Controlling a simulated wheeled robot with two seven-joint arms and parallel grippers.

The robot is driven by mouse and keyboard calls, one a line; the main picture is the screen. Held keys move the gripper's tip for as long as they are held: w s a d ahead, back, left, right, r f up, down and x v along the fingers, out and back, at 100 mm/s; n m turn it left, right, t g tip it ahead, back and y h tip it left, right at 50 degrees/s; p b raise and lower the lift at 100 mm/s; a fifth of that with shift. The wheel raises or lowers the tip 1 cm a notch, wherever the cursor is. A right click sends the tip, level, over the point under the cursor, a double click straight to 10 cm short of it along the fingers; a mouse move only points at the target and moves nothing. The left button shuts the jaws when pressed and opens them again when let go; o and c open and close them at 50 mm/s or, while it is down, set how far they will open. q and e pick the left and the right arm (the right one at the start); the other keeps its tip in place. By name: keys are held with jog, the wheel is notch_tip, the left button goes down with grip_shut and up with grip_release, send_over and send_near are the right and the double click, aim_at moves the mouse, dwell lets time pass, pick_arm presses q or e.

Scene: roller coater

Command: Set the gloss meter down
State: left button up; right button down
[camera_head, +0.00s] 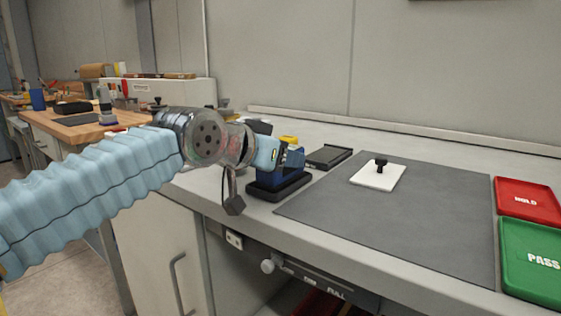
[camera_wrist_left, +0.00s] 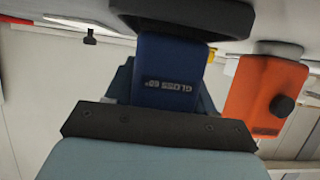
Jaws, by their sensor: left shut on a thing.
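The blue gloss meter (camera_head: 271,180) with its black base is at my left gripper (camera_head: 277,156), near the counter's front edge in the head view. My left gripper is shut on it. In the left wrist view the gloss meter (camera_wrist_left: 172,75) shows its label and black base, beyond the gripper's dark bar. I cannot tell whether its base touches the counter. A black tray-like holder (camera_head: 328,157) lies empty just right of and behind the meter. My right gripper is not in view.
A grey mat (camera_head: 420,225) holds a white panel (camera_head: 376,178) with a black knob. A red HOLD tray (camera_head: 526,212) and a green PASS tray (camera_head: 535,285) are at the right. An orange device (camera_wrist_left: 262,90) is beside the meter in the wrist view. A wooden bench (camera_head: 70,128) stands left.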

pick_arm(q)
jog(key=shift+f, duration=0.15)
jog(key=o, duration=1.3)
jog(key=v, duration=1.2)
